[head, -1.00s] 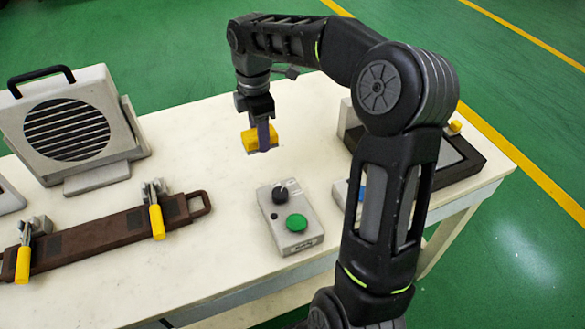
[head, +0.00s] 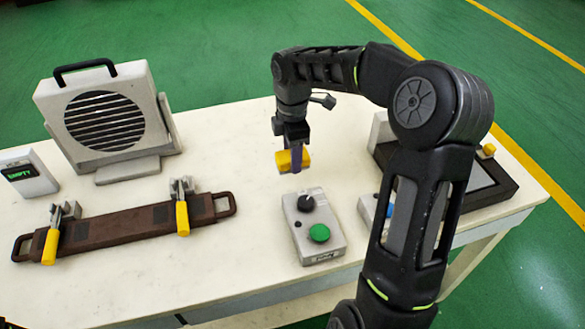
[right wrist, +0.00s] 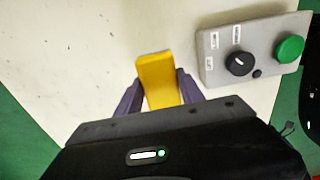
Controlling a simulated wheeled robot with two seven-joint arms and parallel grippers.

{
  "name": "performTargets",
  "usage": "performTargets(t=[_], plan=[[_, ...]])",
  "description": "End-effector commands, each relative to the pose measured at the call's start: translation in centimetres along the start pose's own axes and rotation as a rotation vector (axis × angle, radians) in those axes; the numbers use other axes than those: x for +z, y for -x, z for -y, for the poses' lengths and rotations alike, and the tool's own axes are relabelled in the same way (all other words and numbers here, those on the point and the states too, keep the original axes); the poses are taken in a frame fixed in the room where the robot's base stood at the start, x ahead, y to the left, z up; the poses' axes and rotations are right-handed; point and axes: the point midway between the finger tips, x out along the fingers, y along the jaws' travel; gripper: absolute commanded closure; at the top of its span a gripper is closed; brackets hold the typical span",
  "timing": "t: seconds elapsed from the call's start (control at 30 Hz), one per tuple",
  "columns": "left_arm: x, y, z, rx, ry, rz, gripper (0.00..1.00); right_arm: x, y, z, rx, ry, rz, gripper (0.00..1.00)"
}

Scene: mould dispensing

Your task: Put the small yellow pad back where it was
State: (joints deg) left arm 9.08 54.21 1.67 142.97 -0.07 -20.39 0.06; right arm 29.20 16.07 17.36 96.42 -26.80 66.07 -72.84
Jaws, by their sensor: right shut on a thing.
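The small yellow pad (head: 300,159) is held in my right gripper (head: 292,164), above the table behind the grey control box. In the right wrist view the yellow pad (right wrist: 158,80) sits between the two purple fingers of my right gripper (right wrist: 160,92), with pale tabletop beyond it. The gripper is shut on the pad. The gripper partly hides the pad in the head view. My left gripper is not in view.
The control box (head: 331,248) has a black knob and green button. A brown strip (head: 125,222) with yellow-handled clamps lies left, before a grille unit (head: 150,105) and a display reading EMPTY (head: 30,172). A dark-framed tray (head: 497,205) with a yellow piece stands right, partly behind my arm.

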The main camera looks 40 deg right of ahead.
Motion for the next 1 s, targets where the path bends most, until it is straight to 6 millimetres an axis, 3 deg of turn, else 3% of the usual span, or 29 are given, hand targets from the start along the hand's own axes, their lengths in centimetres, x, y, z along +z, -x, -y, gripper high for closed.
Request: performTargets(t=[0.17,0.5,0.9,0.93,1.0], plan=[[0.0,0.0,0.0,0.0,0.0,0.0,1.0,0.0,-0.5,0.0,-0.002,0.0,0.0,0.93],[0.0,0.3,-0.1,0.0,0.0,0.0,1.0,0.0,-4.9,0.0,-0.001,0.0,-0.001,0.93],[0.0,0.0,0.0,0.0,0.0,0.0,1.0,0.0,-5.4,0.0,0.0,0.0,0.0,0.93],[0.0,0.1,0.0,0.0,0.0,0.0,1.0,0.0,-5.3,0.0,0.0,-0.001,0.0,0.52],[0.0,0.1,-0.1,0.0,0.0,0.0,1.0,0.0,-5.3,0.0,0.0,-0.001,0.0,0.47]])
